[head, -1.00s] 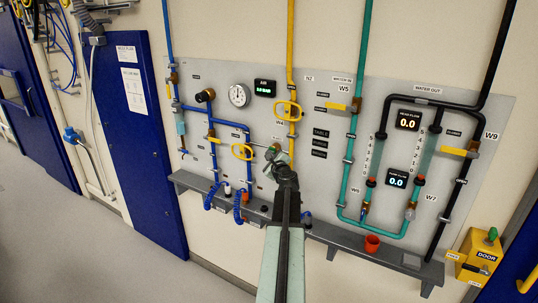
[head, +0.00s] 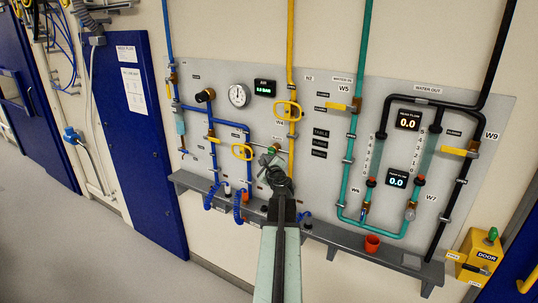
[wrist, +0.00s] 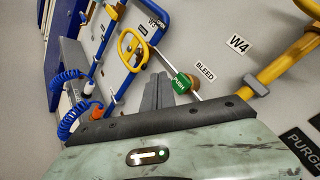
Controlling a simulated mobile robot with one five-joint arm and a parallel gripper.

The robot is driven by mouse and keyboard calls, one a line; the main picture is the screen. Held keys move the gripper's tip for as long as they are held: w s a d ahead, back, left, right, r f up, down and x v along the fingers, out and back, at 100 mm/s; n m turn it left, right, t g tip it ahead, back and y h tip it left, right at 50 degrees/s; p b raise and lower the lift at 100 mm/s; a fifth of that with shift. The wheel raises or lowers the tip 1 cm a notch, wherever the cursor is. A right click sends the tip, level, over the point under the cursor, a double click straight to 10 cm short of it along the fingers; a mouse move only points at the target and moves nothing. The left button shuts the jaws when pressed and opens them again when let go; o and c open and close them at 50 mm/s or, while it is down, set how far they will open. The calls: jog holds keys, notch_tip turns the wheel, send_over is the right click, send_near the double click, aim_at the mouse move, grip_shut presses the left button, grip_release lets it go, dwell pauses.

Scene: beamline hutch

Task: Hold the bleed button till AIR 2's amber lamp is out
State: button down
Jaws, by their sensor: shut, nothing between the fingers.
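The green bleed button (wrist: 181,84) is in the wrist view, with a brown collar behind it and a BLEED label beside it. It also shows small in the head view (head: 272,150). My gripper (wrist: 160,80) has its fingers together and empty. The fingertips are just left of the button in the wrist view; I cannot tell whether they touch it. In the head view my gripper (head: 270,163) is in front of the panel, just below the button. I cannot make out AIR 2's amber lamp in either view.
The grey panel (head: 330,85) carries a dial gauge (head: 239,95) and a green-lit AIR display (head: 265,88), its digits too small to read surely. A yellow handle (wrist: 132,48) and blue pipes lie left of the fingers, a yellow pipe (wrist: 285,62) right. A shelf (head: 335,238) runs below.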

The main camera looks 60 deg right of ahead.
jog(key=a, duration=0.3)
dwell(0.5)
